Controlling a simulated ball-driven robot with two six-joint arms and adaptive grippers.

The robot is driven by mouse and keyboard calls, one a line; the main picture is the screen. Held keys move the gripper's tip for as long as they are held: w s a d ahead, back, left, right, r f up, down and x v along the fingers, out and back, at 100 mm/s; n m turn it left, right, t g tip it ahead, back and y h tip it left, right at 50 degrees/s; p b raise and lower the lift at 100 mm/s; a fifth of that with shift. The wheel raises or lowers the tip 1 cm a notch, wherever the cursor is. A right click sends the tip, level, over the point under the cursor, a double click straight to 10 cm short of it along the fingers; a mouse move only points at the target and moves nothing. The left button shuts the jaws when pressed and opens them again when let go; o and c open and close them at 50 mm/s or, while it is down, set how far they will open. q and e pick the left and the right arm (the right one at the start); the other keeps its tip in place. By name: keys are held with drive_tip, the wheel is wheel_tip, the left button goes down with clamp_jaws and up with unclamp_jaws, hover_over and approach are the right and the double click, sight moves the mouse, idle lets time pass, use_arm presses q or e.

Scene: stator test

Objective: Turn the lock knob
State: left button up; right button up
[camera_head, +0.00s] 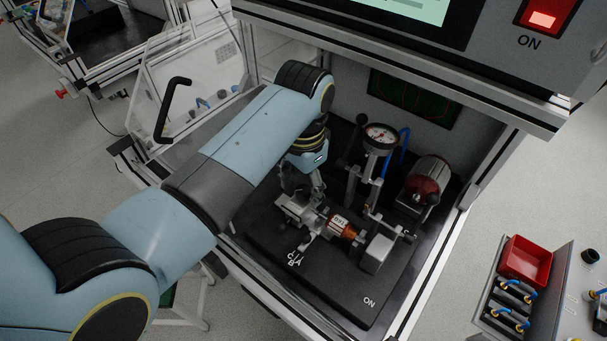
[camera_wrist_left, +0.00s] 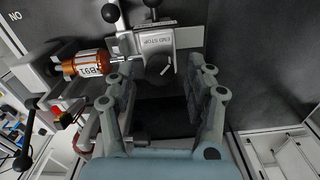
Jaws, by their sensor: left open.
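The lock knob (camera_wrist_left: 159,67) is black and round with a white line across its face. It sits beside the pale metal block marked END STOP (camera_wrist_left: 155,42) in the left wrist view. My left gripper (camera_wrist_left: 161,72) is open, one finger on each side of the knob with gaps between. In the head view my left gripper (camera_head: 304,185) reaches down into the test station, and the knob is hidden or too small to make out. My right gripper is not in view.
A copper-coloured stator (camera_wrist_left: 88,67) lies in the fixture beside the block; it also shows in the head view (camera_head: 342,226). A dial gauge (camera_head: 380,137) and a red-ended motor (camera_head: 427,177) stand behind. A raised clear door (camera_head: 190,80) is at the left.

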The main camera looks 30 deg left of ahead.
sight(303, 190)
use_arm(q)
wheel_tip(303, 190, up, 12)
idle(0.4)
drive_tip(key=shift+f, duration=0.15)
